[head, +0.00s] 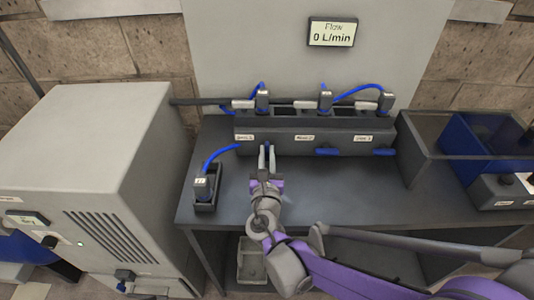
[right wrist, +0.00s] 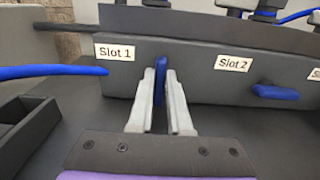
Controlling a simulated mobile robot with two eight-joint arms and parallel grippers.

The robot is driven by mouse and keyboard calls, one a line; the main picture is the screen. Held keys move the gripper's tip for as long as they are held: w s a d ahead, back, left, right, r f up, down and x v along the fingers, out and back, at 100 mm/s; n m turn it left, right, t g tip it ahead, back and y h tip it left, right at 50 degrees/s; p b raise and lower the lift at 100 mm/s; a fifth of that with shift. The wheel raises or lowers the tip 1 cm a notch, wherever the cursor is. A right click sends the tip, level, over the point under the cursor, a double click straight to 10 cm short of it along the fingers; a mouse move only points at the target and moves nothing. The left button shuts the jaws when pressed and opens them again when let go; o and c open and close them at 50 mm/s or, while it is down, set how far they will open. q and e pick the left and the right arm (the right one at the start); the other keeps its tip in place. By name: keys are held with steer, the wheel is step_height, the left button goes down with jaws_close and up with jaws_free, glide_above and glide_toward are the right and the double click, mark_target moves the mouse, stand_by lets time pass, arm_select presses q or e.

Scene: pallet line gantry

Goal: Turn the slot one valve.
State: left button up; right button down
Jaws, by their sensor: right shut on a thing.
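The dark manifold block (head: 302,147) stands at the back of the bench, with slot labels along its front. The slot one valve is a blue handle (right wrist: 160,80) just right of the "Slot 1" label (right wrist: 115,52); it stands upright. My right gripper (head: 267,158) is shut on this handle, with one finger on each side, as the right wrist view (right wrist: 160,100) also shows. The slot two handle (right wrist: 275,92) and the slot three handle (head: 384,152) lie level. The display (head: 332,33) reads 0 L/min. My left gripper is not in view.
A plug with a blue hose (head: 202,187) sits in a dark holder on the bench's left. Three plugs with blue hoses stand along the manifold's top. A grey cabinet (head: 85,150) is at left, a dark open bin (head: 425,150) at right. The bench front is mostly clear.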

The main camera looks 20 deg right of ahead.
steer(key=shift+m, duration=0.3)
steer(key=m+p, duration=0.1)
steer(key=m, duration=0.2)
steer(key=shift+d, duration=0.1)
steer(key=m+p, duration=0.1)
steer(key=m, duration=0.4)
steer(key=shift+s+d+f, duration=0.1)
steer(key=m, duration=0.4)
steer(key=shift+f+p, duration=0.1)
steer(key=shift+p, duration=0.2)
steer(key=m, duration=0.5)
steer(key=shift+d+f+p, duration=0.1)
steer(key=shift+f+p, duration=0.05)
steer(key=shift+p, duration=0.15)
steer(key=shift+m, duration=0.3)
steer(key=c, duration=0.9)
jaws_free()
steer(key=shift+o, duration=0.2)
